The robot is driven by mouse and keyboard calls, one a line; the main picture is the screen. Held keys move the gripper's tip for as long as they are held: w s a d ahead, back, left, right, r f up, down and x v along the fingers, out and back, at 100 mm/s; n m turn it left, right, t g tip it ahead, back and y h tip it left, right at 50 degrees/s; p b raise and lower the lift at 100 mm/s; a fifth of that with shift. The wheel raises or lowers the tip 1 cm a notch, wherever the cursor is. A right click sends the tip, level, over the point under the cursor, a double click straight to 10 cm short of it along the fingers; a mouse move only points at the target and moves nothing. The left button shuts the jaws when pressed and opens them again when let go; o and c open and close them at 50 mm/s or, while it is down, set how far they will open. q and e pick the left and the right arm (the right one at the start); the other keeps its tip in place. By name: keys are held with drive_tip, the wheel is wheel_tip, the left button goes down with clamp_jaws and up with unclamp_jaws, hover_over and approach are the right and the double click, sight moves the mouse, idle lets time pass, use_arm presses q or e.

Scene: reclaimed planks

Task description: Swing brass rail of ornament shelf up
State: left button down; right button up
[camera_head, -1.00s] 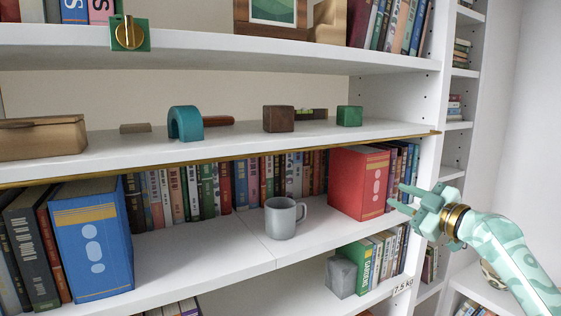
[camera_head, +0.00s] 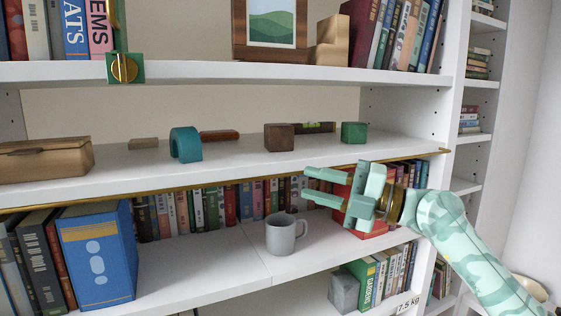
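The brass rail (camera_head: 200,184) is a thin gold bar running along the front lower edge of the ornament shelf (camera_head: 110,172). It lies low, below the board's front, and its right end shows by the upright. My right gripper (camera_head: 307,184) is open and empty, with its two mint fingers pointing left. The fingers are just below the rail in the picture, in front of the book row; I cannot tell whether they touch it. The gripper partly hides the red box file (camera_head: 372,228). My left gripper is not in view.
The ornament shelf holds a wooden box (camera_head: 45,160), a teal arch (camera_head: 186,144), a brown cube (camera_head: 279,137) and a green cube (camera_head: 354,132). A brass turn-latch (camera_head: 124,68) is on the board above.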

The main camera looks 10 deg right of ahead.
sight(280, 176)
drive_tip(key=p+x, duration=0.2)
drive_tip(key=x, duration=0.3)
drive_tip(key=shift+w+a+r, duration=0.15)
drive_tip(key=shift+a+r, duration=0.05)
drive_tip(key=shift+a, duration=0.15)
drive_tip(key=shift+p+x, duration=0.3)
drive_tip(key=shift+x, duration=0.5)
drive_tip(key=shift+f, duration=0.2)
clamp_jaws()
